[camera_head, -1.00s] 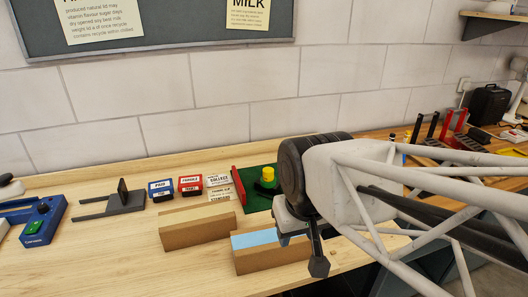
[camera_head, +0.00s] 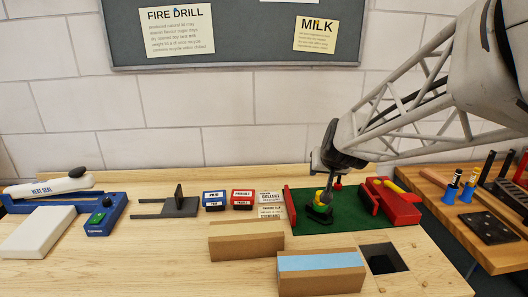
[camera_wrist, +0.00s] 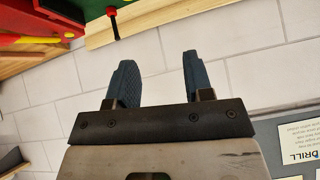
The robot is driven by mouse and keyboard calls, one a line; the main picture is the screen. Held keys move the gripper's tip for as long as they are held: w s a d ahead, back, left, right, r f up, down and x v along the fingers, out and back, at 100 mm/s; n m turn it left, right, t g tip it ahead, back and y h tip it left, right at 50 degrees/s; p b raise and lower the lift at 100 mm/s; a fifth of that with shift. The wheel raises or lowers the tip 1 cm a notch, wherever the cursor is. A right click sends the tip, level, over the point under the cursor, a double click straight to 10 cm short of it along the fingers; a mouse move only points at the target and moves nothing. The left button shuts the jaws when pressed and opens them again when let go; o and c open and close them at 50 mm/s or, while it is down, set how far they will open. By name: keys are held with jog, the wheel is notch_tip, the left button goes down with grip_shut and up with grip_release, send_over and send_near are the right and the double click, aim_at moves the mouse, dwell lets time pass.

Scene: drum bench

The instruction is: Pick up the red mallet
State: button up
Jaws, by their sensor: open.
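A small red head (camera_head: 338,184), probably the red mallet, shows at the back of the green mat (camera_head: 356,222), just right of my gripper (camera_head: 325,181). In the wrist view a red head (camera_wrist: 111,12) on a dark stem stands by the bench's back edge, beyond my fingers. I cannot tell for sure that these are the same mallet. My gripper (camera_wrist: 158,62) is open, with the wall behind its two blue-grey fingers and nothing between them. In the head view its fingers are small and partly hidden by the wrist.
A yellow-topped green item (camera_head: 320,198) is on the mat, close below my gripper. A red tray (camera_head: 392,201) with a yellow item is at right. Cardboard boxes (camera_head: 318,283) stand in front; a square opening (camera_head: 382,258) is beside them. Small labelled boxes (camera_head: 215,200) are at left.

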jog(key=w+d+f+m+t+h, duration=0.15)
jog(key=w+d, duration=0.25)
jog(key=w, duration=0.4)
jog(key=w+d+f+t+h, duration=0.1)
jog(key=w+d+f, duration=0.15)
jog(key=w, duration=0.45)
jog(key=m+t+h, duration=0.1)
jog(key=m+h, duration=0.2)
jog(key=h, duration=0.1)
send_over(339, 178)
jog(key=s, duration=0.2)
notch_tip(339, 178, down, 6)
jog(key=shift+w+a, duration=0.15)
jog(key=shift+a, duration=0.25)
jog(key=shift+n, duration=0.25)
jog(key=shift+f, duration=1.7)
notch_tip(339, 178, down, 4)
jog(key=shift+w+r, duration=0.1)
jog(key=shift+x, duration=0.85)
jog(key=shift+w+d, duration=0.25)
jog(key=shift+w, duration=0.2)
